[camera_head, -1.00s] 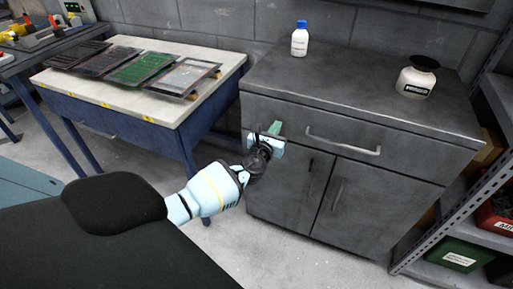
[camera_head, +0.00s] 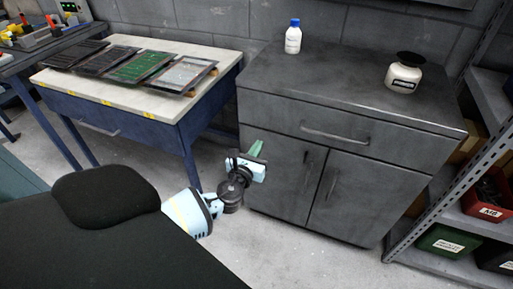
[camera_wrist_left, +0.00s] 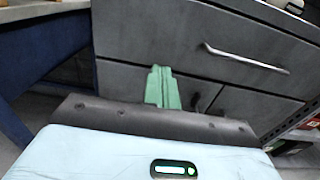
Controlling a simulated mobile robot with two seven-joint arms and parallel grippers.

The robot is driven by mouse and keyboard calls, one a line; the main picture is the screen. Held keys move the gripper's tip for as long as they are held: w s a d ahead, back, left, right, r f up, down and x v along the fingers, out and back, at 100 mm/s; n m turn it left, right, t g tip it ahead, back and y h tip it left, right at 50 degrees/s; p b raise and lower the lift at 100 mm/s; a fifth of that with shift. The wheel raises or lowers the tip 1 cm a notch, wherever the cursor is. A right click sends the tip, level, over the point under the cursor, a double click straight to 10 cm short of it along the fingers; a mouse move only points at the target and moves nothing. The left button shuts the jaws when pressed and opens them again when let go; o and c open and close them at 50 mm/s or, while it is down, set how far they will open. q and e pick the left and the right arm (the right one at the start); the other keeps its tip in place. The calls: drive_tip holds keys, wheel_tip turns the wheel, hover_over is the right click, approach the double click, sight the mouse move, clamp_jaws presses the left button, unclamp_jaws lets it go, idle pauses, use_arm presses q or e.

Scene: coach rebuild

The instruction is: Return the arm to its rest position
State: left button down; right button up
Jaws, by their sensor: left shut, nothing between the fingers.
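My left gripper (camera_head: 256,148) is in front of the left side of the grey cabinet (camera_head: 290,163). Its green fingers are shut with nothing between them. In the left wrist view the shut fingers (camera_wrist_left: 161,88) point toward the cabinet front, below the drawer handle (camera_wrist_left: 245,58). I cannot tell the exact gap between fingertips and cabinet. My left arm (camera_head: 190,212) comes in from the lower left, pale blue and black. My right gripper is not in view.
A white-topped table (camera_head: 100,89) with several flat panels stands left of the cabinet. A white bottle with a blue cap (camera_head: 293,38) and a dark-topped jar (camera_head: 403,75) stand on the cabinet. A shelf rack with bins (camera_head: 446,241) is at right. Bare floor lies in front.

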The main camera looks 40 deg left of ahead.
use_arm(q)
drive_tip(key=shift+s, duration=0.15)
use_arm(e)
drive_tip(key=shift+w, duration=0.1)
